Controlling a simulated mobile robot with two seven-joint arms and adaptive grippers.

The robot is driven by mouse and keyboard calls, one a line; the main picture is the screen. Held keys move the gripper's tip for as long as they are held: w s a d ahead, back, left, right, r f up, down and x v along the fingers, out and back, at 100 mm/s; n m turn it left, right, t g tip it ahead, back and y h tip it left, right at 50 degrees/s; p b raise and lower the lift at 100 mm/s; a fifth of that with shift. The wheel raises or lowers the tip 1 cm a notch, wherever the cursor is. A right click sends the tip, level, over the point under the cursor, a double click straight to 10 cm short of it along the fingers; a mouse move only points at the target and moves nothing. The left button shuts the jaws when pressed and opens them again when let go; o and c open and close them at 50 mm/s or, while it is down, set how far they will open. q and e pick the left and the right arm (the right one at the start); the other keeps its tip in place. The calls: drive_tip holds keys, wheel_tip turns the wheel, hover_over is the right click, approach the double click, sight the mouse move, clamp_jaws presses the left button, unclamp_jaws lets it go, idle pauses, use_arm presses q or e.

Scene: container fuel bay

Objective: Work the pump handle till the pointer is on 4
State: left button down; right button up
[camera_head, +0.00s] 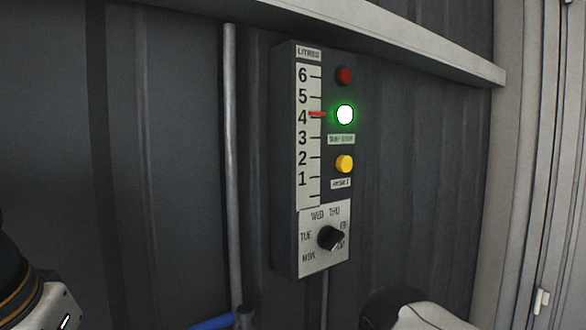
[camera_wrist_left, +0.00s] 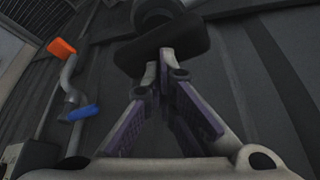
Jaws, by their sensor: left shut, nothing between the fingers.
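The gauge panel (camera_head: 310,160) hangs on the dark corrugated wall in the head view, with a LITRES scale from 1 to 6. Its red pointer (camera_head: 317,114) is level with the 4 mark. Beside it the green lamp (camera_head: 345,115) glows brightly. In the left wrist view my left gripper (camera_wrist_left: 168,72) is shut and empty. Just beyond its fingertips is a dark, rounded bar-like piece (camera_wrist_left: 135,60), which may be the pump handle; I cannot tell if they touch. My right gripper is not in view.
The panel also has a dull red lamp (camera_head: 344,76), a yellow button (camera_head: 344,163) and a black day knob (camera_head: 330,238). A blue lever (camera_head: 211,323) sits low by a vertical pipe (camera_head: 231,150). An orange handle (camera_wrist_left: 62,47) shows in the left wrist view.

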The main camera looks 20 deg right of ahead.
use_arm(q)
wheel_tip(320, 180, up, 12)
drive_tip(key=shift+f, duration=0.15)
idle(0.4)
idle(0.5)
idle(2.4)
idle(0.5)
wheel_tip(320, 180, up, 5)
idle(0.4)
